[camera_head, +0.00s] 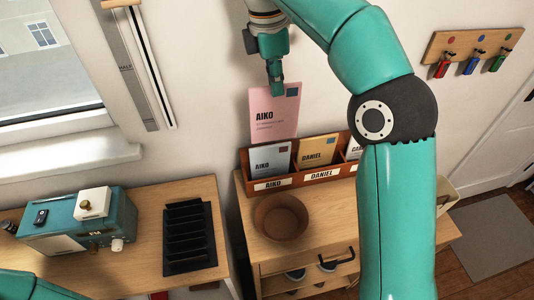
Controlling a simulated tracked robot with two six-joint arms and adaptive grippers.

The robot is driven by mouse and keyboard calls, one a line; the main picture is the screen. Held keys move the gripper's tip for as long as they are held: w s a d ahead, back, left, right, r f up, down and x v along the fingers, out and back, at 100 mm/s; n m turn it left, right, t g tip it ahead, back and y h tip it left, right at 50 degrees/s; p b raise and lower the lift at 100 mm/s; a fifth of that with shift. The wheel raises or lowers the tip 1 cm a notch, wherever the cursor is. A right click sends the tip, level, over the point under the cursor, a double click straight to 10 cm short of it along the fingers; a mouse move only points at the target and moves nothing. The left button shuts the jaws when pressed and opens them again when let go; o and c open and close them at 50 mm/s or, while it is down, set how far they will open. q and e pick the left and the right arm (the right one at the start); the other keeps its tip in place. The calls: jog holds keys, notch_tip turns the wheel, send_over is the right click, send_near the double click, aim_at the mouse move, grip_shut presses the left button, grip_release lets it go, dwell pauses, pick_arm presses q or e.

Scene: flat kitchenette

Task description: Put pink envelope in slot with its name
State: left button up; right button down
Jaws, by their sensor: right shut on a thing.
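A pink envelope (271,118) with the name AIKO shows above the wooden letter rack (290,184). My right gripper (277,84) is shut on its top edge and holds it upright. The envelope's lower edge is at the rack's back, above the slot labelled AIKO (272,184); I cannot tell whether it is inside that slot. A grey-blue AIKO envelope (270,162) stands in the same slot. A yellow DANIEL envelope (318,150) stands in the DANIEL slot. A further slot on the right is partly hidden by my right arm. My left gripper is not in view.
The rack stands at the back of a wooden cabinet with a brown bowl (281,217) in front. A black rack (189,238) and a teal radio (78,222) stand on the left table. Keys hang from a board (472,48) at right.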

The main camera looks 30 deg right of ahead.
aim_at(269, 140)
jog(key=f, duration=0.4)
jog(key=f+b, duration=0.1)
jog(key=f, duration=0.3)
jog(key=f+b, duration=0.1)
jog(key=f, duration=0.3)
jog(key=shift+w+a+f, duration=0.2)
jog(key=shift+a+f, duration=0.1)
jog(key=shift+a, duration=0.1)
jog(key=shift+f, duration=2.5)
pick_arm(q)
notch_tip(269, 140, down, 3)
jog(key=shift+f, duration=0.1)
pick_arm(e)
jog(key=shift+s+a+f+b, duration=0.15)
jog(key=shift+f+b, duration=0.2)
jog(key=shift+f, duration=0.3)
jog(key=c, duration=1.3)
grip_release()
jog(key=shift+f, duration=0.1)
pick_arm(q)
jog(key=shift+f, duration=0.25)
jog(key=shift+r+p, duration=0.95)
pick_arm(e)
jog(key=r, duration=0.9)
jog(key=a+r, duration=0.1)
jog(key=r, duration=0.3)
jog(key=shift+w+a+r, duration=0.1)
jog(key=shift+w+r, duration=0.15)
jog(key=shift+w, duration=0.15)
